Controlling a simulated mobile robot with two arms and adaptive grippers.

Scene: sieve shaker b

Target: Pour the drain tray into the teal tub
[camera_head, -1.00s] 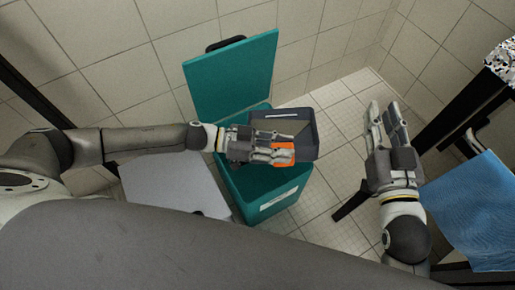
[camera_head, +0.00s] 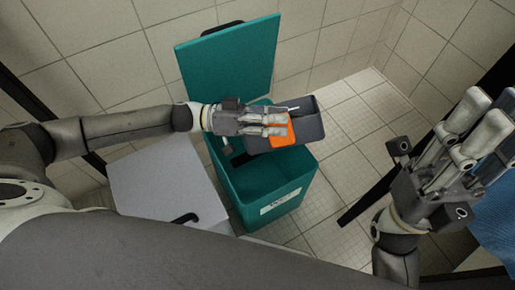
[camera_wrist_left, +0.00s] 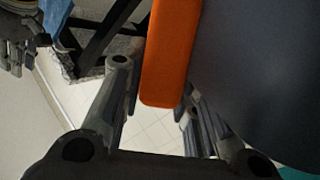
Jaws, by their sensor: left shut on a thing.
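The drain tray (camera_head: 309,128) is a dark grey box with an orange grip (camera_head: 281,134). My left gripper (camera_head: 284,125) is shut on the orange grip and holds the tray over the right back part of the teal tub (camera_head: 263,214). The tray looks tilted, and its inside shows little. In the left wrist view the orange grip (camera_wrist_left: 170,55) lies between the fingers, with the grey tray wall (camera_wrist_left: 262,70) beside it. The tub stands open, and its lid (camera_head: 228,68) is raised at the back. My right gripper (camera_head: 480,125) is open and empty at the right.
A light grey box-like surface (camera_head: 165,180) stands left of the tub. A blue cloth-like thing (camera_head: 492,215) and a dark frame bar (camera_head: 370,200) are at the right. Tiled walls close in behind. Tiled floor is free right of the tub.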

